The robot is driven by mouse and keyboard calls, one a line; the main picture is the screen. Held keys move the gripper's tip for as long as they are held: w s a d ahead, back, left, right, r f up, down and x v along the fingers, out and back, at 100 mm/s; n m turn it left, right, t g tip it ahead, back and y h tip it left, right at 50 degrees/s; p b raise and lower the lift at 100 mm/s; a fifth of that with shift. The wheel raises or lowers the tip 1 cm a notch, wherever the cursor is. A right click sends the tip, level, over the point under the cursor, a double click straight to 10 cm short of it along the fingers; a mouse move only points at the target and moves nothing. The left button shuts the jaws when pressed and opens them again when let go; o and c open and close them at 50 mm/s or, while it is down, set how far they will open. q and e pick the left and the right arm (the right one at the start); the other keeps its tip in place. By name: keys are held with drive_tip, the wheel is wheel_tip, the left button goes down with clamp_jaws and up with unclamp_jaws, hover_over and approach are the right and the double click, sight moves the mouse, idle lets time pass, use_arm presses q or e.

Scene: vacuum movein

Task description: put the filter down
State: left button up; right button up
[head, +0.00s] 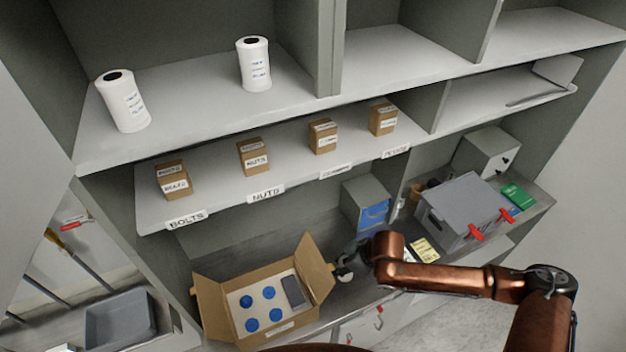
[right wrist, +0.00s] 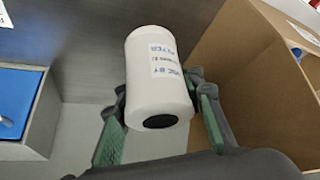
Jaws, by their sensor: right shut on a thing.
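My right gripper (head: 347,262) reaches in from the right at the lower work surface, between the open cardboard box and the grey bin. In the right wrist view my right gripper (right wrist: 158,98) has its green-padded fingers shut on both sides of a white cylindrical filter (right wrist: 157,65) with a blue-lettered label and a black end. In the head view only a small white part of this filter (head: 344,274) shows below the gripper. Whether it touches the surface cannot be told. Two similar white filters, one left (head: 124,103) and one right (head: 254,66), stand on the top shelf. My left gripper is not in view.
The open cardboard box (head: 212,303) with blue round items stands close left of the gripper. A grey bin with blue contents (head: 366,194) is behind it. A grey toolbox with red latches (head: 452,210) stands right. Several small boxes line the middle shelf (head: 215,198).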

drive_tip(key=shift+d+r+m+b, duration=0.1)
drive_tip(key=shift+m+b, duration=0.2)
drive_tip(key=d+r+m+h+b, duration=0.1)
drive_tip(key=m, duration=0.1)
drive_tip(key=d+r+m+t+b, duration=0.1)
drive_tip(key=m+b, duration=0.1)
drive_tip(key=shift+w+d+r+t+h, duration=0.15)
drive_tip(key=shift+d+r+t+h, duration=0.15)
drive_tip(key=shift+r+h, duration=0.1)
use_arm(q)
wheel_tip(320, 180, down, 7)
drive_tip(key=b, duration=0.3)
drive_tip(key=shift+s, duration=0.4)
use_arm(e)
drive_tip(key=d+r+m+h, duration=0.3)
drive_tip(key=d+r+m, duration=0.2)
drive_tip(key=m, duration=0.1)
drive_tip(key=shift+s+d+t, duration=0.25)
drive_tip(key=shift+d+t, duration=0.05)
drive_tip(key=shift+t, duration=0.1)
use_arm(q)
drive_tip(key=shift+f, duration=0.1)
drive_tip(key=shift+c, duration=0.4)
